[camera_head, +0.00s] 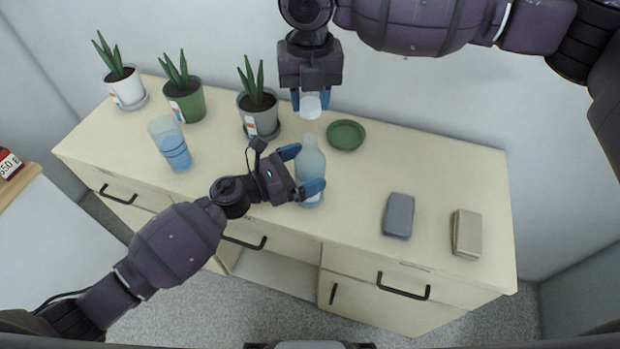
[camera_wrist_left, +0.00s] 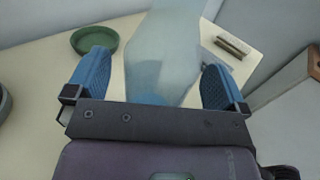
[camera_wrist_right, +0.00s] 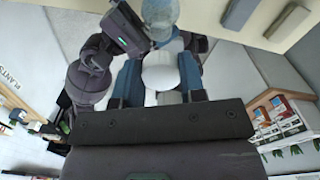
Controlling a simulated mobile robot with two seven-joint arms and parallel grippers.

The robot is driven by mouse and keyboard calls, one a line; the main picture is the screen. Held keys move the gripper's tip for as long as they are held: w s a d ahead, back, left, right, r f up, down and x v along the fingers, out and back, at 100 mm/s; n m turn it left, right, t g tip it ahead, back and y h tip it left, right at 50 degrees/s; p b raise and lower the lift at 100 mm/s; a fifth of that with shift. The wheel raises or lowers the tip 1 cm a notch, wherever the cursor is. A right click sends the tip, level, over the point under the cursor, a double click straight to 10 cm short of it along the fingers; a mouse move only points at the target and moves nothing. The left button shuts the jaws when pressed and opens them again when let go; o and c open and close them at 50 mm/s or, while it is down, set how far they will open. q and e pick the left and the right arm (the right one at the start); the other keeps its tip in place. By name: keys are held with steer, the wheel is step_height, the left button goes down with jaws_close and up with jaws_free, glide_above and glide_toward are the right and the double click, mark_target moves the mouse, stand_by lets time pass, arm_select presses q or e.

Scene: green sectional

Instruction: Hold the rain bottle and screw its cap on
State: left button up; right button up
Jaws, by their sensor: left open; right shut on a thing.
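The rain bottle (camera_head: 309,165) is translucent pale blue and stands upright on the cream cabinet top. My left gripper (camera_head: 301,172) is open, with its blue fingers on either side of the bottle. In the left wrist view the bottle (camera_wrist_left: 165,60) rises between the two fingers, with gaps visible at the sides. The white cap (camera_head: 311,106) is held in my right gripper (camera_head: 310,99), above the bottle and apart from its neck in the head view. In the right wrist view the cap (camera_wrist_right: 164,72) sits between the blue fingers, in front of the bottle (camera_wrist_right: 160,14).
A green saucer (camera_head: 346,134) lies right of the bottle. Several potted plants stand along the back left, near a blue glass (camera_head: 170,143). A grey block (camera_head: 398,215) and a beige block (camera_head: 467,233) lie at the right. The cabinet top (camera_head: 440,170) is clear around them.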

mark_target(309, 136)
arm_select(q)
steer(key=shift+w+d, duration=0.3)
steer(key=shift+d, duration=0.3)
steer(key=c, duration=1.4)
arm_select(e)
steer(key=shift+f, duration=2.5)
steer(key=shift+f, duration=0.1)
steer(key=shift+f, duration=0.75)
steer(key=shift+f, duration=0.55)
